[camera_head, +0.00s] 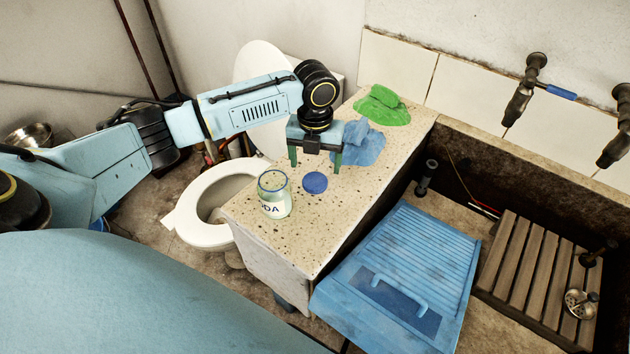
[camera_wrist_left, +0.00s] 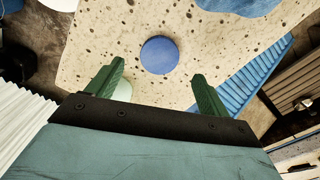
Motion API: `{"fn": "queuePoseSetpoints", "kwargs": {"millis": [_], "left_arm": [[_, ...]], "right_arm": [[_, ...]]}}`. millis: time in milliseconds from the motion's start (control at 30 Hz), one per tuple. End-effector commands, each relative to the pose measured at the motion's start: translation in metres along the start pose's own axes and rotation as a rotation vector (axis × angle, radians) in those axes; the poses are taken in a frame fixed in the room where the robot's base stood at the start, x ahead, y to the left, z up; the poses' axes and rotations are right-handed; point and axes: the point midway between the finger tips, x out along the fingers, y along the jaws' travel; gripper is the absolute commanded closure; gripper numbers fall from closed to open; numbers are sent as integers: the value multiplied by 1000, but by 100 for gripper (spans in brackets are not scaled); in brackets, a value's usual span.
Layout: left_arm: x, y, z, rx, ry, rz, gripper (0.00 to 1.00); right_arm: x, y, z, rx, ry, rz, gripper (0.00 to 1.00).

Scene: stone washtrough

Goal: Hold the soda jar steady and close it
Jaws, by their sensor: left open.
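The soda jar (camera_head: 275,197) stands upright near the front left of the speckled counter, its top uncovered, with a blue rim and a label reading "DA". A round blue lid (camera_head: 315,183) lies flat on the counter just right of the jar. My left gripper (camera_head: 315,162) is open and empty, behind the jar and lid and pointing down. In the left wrist view the lid (camera_wrist_left: 159,55) shows beyond and between the green fingers, and a pale part of the jar (camera_wrist_left: 123,91) is partly hidden behind the left finger. My right gripper is in neither view.
A blue cloth (camera_head: 362,146) and a green cloth (camera_head: 382,106) lie on the counter (camera_head: 310,240) behind the gripper. A toilet (camera_head: 195,205) stands left.

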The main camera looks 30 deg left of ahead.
Motion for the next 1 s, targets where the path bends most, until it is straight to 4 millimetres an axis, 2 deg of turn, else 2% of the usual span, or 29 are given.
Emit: {"fn": "queuePoseSetpoints", "kwargs": {"millis": [167,433,767,833,1000], "left_arm": [[12,0,0,-1,2,0,20],[50,0,-1,0,2,1,20],[52,0,0,0,0,0,20],[52,0,0,0,0,0,25],[52,0,0,0,-1,1,48]], "right_arm": [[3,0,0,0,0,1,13],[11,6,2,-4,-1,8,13],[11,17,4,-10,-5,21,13],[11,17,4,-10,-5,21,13],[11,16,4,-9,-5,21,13]]}}
